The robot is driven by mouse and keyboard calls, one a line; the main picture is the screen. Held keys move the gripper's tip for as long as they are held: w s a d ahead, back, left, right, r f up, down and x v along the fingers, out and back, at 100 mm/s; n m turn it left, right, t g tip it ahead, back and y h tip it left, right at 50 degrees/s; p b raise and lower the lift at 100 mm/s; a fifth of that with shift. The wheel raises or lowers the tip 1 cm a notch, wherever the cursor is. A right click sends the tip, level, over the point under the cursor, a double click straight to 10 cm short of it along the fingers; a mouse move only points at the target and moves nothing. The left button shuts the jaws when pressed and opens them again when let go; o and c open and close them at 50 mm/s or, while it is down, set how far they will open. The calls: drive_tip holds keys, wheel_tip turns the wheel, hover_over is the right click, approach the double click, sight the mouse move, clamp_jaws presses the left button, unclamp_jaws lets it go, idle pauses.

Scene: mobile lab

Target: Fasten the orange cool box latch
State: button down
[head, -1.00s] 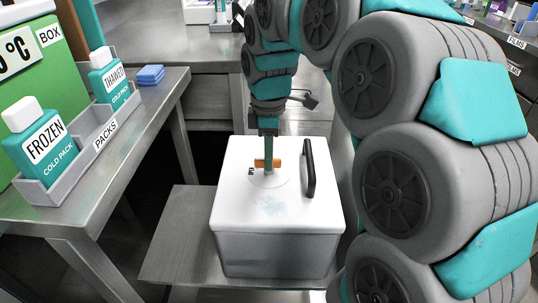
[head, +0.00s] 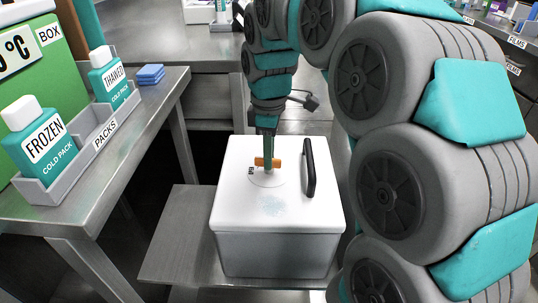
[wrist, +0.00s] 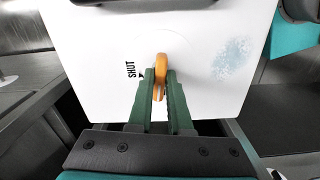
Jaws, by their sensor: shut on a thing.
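The white cool box (head: 300,207) stands with its lid closed. Its orange latch (head: 268,162) sits on a round plate on the lid. My gripper (head: 268,166) reaches down onto the latch from above. In the wrist view, the green fingers of my gripper (wrist: 160,88) are shut on the orange latch (wrist: 161,68), one on each side. The latch's long side runs up and down in that view. The word SHUT (wrist: 131,70) with a small mark is printed left of the latch, and the latch does not point at it. Part of the latch is hidden between the fingers.
A black handle (head: 309,168) stands up on the lid, right of the latch. The box rests on a grey metal shelf (head: 178,245). At left, a bench carries a grey rack (head: 75,166) with two teal cold packs and blue pads (head: 150,74). My arm fills the right side.

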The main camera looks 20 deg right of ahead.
drive_tip(key=m, duration=0.8)
drive_tip(key=shift+b, duration=0.4)
drive_tip(key=m, duration=0.4)
drive_tip(key=shift+m, duration=2.1)
drive_tip(key=c, duration=0.8)
unclamp_jaws()
drive_tip(key=shift+c, duration=0.2)
